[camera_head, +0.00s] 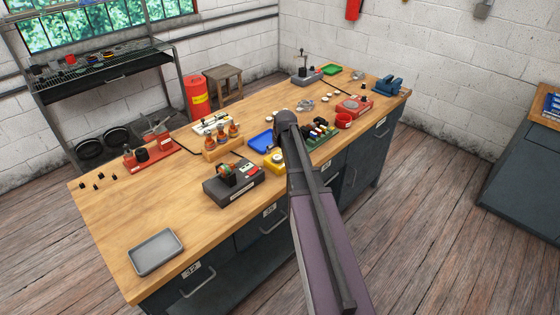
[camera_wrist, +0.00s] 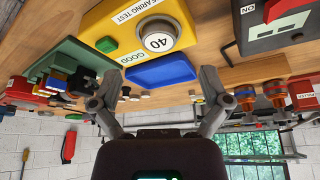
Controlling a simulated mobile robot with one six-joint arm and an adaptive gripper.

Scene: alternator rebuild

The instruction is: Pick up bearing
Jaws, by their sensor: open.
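In the wrist view my gripper (camera_wrist: 159,72) is open and empty, its two fingers spread apart. Beyond them is a yellow box (camera_wrist: 112,20) marked "BEARING TEST", with a silver round piece (camera_wrist: 156,36) showing "40" and a green button. I cannot tell whether that round piece is a bearing. The yellow box (camera_head: 272,166) is partly hidden by my arm. No bearing can be clearly made out.
The wooden bench (camera_head: 110,230) holds a black unit (camera_head: 222,190), a bottle rack (camera_head: 222,149), a red fixture (camera_head: 150,157), a green block (camera_head: 318,138) and a blue vise (camera_head: 388,85). A grey tray (camera_head: 156,252) lies front left, with bare wood around it.

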